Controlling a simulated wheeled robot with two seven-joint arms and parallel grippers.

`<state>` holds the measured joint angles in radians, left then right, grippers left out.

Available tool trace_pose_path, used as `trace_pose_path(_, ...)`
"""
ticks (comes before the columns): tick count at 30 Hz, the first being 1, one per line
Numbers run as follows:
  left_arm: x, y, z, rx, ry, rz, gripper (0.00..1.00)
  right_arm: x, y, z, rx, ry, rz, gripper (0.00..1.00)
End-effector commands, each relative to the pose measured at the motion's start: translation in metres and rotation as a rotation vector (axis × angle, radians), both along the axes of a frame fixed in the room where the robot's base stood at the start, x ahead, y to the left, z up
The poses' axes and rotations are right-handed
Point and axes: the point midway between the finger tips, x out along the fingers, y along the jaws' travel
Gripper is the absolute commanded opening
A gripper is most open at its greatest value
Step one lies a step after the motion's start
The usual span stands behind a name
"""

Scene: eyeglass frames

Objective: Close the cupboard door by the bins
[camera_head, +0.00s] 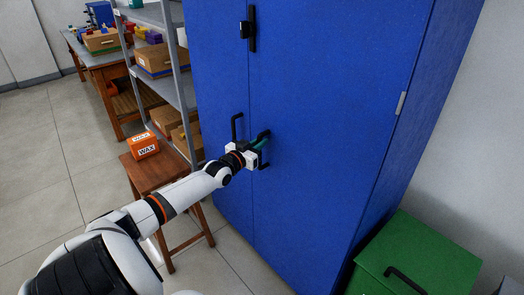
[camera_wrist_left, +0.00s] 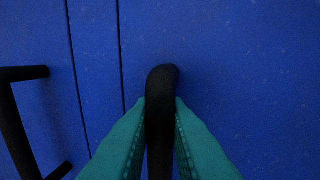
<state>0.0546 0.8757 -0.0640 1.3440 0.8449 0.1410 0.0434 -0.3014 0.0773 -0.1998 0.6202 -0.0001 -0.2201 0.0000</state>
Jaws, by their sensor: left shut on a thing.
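A tall blue cupboard fills the middle of the head view, with a left door (camera_head: 217,70) and a wider right door (camera_head: 330,90). The right door, on the side of the green bin, looks nearly flush with the left one; I cannot tell whether a small gap remains. My left gripper (camera_head: 260,150) is shut on the right door's black handle (camera_wrist_left: 160,95). The teal fingers press on both sides of the handle in the left wrist view. The left door's black handle (camera_head: 234,127) is just left of the gripper, untouched. My right gripper is not in view.
A green bin (camera_head: 430,250) with a black handle stands at the lower right. A wooden stool (camera_head: 160,170) carrying an orange WAX box (camera_head: 143,145) stands left of the cupboard, near my left arm. Grey shelving (camera_head: 172,55) is behind it. The floor at left is clear.

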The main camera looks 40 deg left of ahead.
Motion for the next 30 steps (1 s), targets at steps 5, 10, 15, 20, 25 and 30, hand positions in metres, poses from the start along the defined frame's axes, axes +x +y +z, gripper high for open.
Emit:
trace_pose_path(5, 0.000, 0.001, -0.002, -0.002, 0.006, 0.003, 0.00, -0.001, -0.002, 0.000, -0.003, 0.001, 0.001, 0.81)
trace_pose_path(10, 0.000, 0.001, -0.002, -0.002, 0.005, 0.002, 0.34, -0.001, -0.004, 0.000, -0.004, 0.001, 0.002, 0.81)
trace_pose_path(15, 0.000, 0.001, -0.001, 0.000, 0.003, 0.002, 0.34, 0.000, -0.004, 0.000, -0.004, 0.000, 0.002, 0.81)
trace_pose_path(20, -0.002, 0.000, -0.001, -0.001, 0.003, 0.001, 0.34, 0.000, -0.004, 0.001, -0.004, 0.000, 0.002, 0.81)
trace_pose_path(25, -0.019, -0.002, -0.002, -0.003, 0.006, 0.001, 0.34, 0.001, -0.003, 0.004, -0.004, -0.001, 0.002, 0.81)
trace_pose_path(30, -0.048, -0.006, -0.002, -0.002, 0.007, 0.001, 0.34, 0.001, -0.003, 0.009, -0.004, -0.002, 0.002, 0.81)
